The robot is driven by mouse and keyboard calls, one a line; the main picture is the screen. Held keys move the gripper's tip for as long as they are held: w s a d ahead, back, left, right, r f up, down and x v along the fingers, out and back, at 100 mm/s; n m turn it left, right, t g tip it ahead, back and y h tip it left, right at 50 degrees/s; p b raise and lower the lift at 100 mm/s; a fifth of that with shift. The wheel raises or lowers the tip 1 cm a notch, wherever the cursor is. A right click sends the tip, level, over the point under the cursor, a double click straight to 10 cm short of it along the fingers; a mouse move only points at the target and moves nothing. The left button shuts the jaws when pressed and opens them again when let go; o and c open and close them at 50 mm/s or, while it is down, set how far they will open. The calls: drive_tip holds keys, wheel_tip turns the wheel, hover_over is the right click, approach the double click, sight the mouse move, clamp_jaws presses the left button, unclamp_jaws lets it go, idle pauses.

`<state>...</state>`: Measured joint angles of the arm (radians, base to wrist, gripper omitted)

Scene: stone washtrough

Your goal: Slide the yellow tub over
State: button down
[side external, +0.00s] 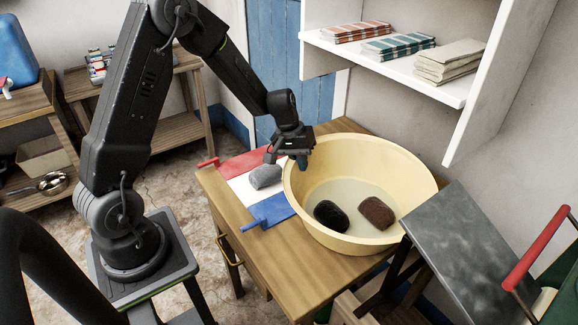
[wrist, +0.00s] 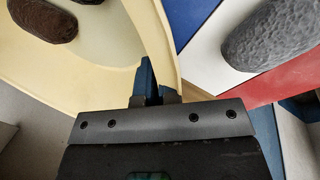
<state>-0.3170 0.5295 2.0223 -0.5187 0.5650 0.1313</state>
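The yellow tub (side external: 420,188) is a wide, round, pale basin on the wooden table (side external: 305,285). A black lump (side external: 331,215) and a brown lump (side external: 376,212) lie inside it. My gripper (side external: 302,160) is at the tub's upper left rim, pointing down. In the wrist view, the blue fingertips of my gripper (wrist: 158,85) are close together at the tub's rim (wrist: 164,45). One finger shows on the inner side; the rim partly hides the other. I cannot tell whether they pinch the wall.
A grey lump (side external: 265,176) lies on the flat white panel (side external: 249,191), between a red panel (side external: 249,161) and a blue panel (side external: 269,209), left of the tub. A slanted grey board (side external: 470,250) stands close on the right. A white shelf (side external: 400,68) hangs above the back.

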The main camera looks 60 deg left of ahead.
sight(319, 170)
drive_tip(key=shift+w+d, duration=0.2)
drive_tip(key=shift+w, duration=3.05)
drive_tip(key=c, duration=1.2)
unclamp_jaws()
drive_tip(key=shift+c, duration=0.2)
drive_tip(key=v, duration=1.4)
